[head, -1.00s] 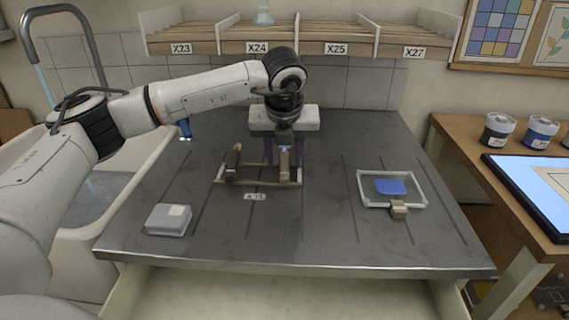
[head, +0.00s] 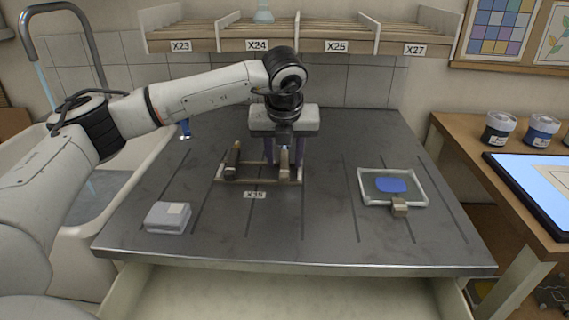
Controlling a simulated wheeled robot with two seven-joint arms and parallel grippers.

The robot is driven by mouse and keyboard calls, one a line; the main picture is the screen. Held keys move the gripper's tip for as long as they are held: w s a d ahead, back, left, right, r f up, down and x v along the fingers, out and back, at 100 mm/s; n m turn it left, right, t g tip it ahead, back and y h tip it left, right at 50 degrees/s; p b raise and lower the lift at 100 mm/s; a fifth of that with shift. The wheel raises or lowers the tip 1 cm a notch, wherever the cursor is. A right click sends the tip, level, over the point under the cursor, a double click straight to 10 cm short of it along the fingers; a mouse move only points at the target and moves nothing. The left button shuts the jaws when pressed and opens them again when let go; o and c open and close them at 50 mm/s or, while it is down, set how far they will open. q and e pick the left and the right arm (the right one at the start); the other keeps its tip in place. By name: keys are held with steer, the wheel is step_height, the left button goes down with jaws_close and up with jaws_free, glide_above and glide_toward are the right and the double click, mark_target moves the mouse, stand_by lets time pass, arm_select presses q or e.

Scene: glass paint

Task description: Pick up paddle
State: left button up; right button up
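A low rack (head: 258,183) stands mid-table behind the label X35 and holds two upright tool-like pieces. The left piece (head: 233,160) is dark with a yellowish top. The right piece (head: 284,163) has a pale brown block. Either may be the paddle; I cannot tell which. My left gripper (head: 284,150) hangs pointing down over the rack's right end. Its two dark fingers are apart, one on each side of the right piece, with gaps showing. My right gripper is not in view.
A clear tray (head: 417,174) with a blue patch (head: 390,185) and a small brown block (head: 399,208) lies at the right. A grey box (head: 167,218) sits at front left. The shelf (head: 290,46) is behind; jars (head: 498,128) stand on the side table.

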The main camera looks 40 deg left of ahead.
arm_select(q)
jaws_close()
